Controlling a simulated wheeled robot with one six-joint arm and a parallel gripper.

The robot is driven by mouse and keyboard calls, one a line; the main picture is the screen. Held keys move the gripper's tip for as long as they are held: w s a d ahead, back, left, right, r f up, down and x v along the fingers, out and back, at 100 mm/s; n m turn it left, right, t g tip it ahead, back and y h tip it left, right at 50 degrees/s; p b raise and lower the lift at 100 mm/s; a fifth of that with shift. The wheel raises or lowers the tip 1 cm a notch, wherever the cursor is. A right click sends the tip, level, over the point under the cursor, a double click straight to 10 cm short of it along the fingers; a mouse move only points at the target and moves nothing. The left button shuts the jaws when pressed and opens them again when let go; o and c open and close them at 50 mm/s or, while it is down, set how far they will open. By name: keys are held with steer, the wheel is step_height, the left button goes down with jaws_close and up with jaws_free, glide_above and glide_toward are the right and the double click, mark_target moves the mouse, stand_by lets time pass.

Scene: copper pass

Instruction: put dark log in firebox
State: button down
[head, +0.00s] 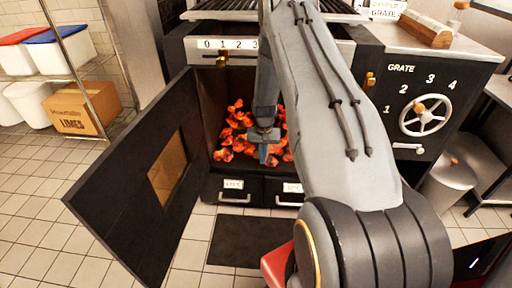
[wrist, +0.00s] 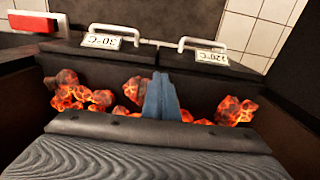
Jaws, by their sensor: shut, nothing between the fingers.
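The firebox (head: 213,100) is open, and glowing orange coals (head: 230,140) lie on its floor. Its black door (head: 140,195) with an amber window is swung out to the left. My gripper (head: 263,155) reaches into the firebox mouth, pointing down over the coals. Its blue fingers are closed together and empty; they also show in the wrist view (wrist: 160,98), with coals (wrist: 80,92) on both sides. I cannot make out a dark log in either view. My arm hides part of the firebox's right side.
Two labelled drawers (head: 233,190) sit under the firebox. A handwheel (head: 424,116) marked GRATE is on the right panel. A brown wooden block (head: 427,30) lies on the counter. A metal bin (head: 452,182) stands at right. A cardboard box (head: 80,108) is at far left. Tiled floor is free at lower left.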

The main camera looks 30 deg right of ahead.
steer(key=s+a+p, duration=0.4)
steer(key=s+a, duration=0.3)
steer(key=s, duration=0.3)
steer(key=s+a+r+n+p, duration=0.1)
steer(key=s+a+r, duration=0.15)
steer(key=r, duration=0.85)
steer(key=s+a+r+n+p, duration=0.1)
steer(key=a+r+p, duration=0.15)
steer(key=r, duration=0.85)
steer(key=s+a+r+n+p, duration=0.25)
steer(key=s+a+r, duration=0.25)
steer(key=s+r, duration=0.5)
steer(key=s+a+r+n+p, duration=0.2)
steer(key=s+a+r+p, duration=0.35)
steer(key=r, duration=0.65)
steer(key=s+a+f+n+b, duration=0.2)
steer(key=a+f+b, duration=0.7)
steer(key=b, duration=1)
steer(key=shift+a+f+n+y+b, duration=0.15)
steer(key=shift+a+n+y+b, duration=0.15)
steer(key=shift+n, duration=0.35)
steer(key=shift+d, duration=0.1)
